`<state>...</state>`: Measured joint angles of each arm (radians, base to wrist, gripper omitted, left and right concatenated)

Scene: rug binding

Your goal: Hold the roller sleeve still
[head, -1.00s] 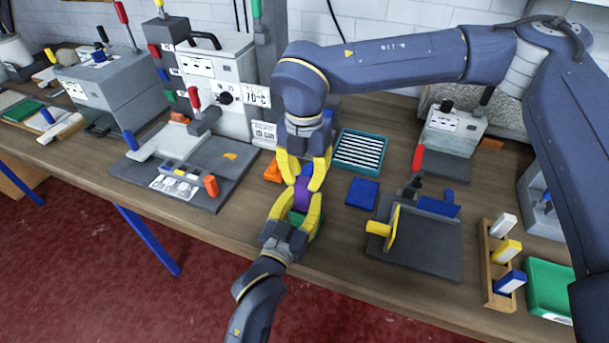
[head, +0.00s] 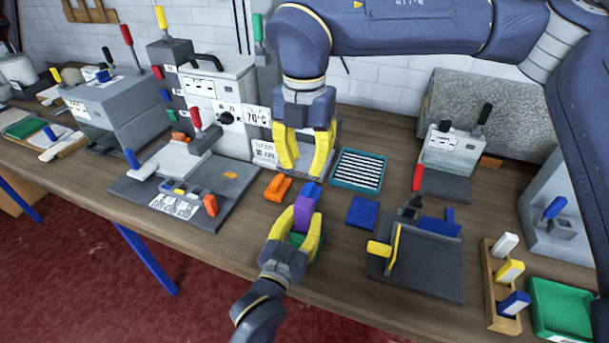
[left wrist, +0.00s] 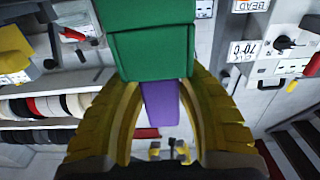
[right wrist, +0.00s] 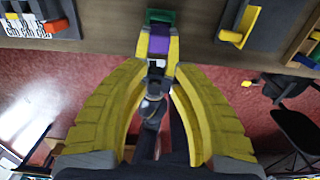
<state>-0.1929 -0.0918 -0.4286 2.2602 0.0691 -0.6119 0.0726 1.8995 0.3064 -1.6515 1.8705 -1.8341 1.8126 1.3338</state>
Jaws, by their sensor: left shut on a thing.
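A purple piece (head: 305,210) with a blue upper end (head: 312,190) stands between the fingers of my left gripper (head: 307,220); it may be the roller sleeve, but I cannot be sure. My left gripper is shut on it near the table's front edge. A green part (head: 297,239) shows at the lower end, and it looms large in the left wrist view (left wrist: 150,50). My right gripper (head: 303,170) is open and empty, behind and above the purple piece, apart from it. The purple piece also shows ahead of the open fingers in the right wrist view (right wrist: 159,40).
An orange piece (head: 277,188) lies just left of the purple piece. A blue pad (head: 362,213) and a teal-rimmed tray (head: 335,181) of striped strips lie to the right. A grey fixture (head: 440,275) with a yellow handle stands farther right. A grey board station (head: 235,185) is at left.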

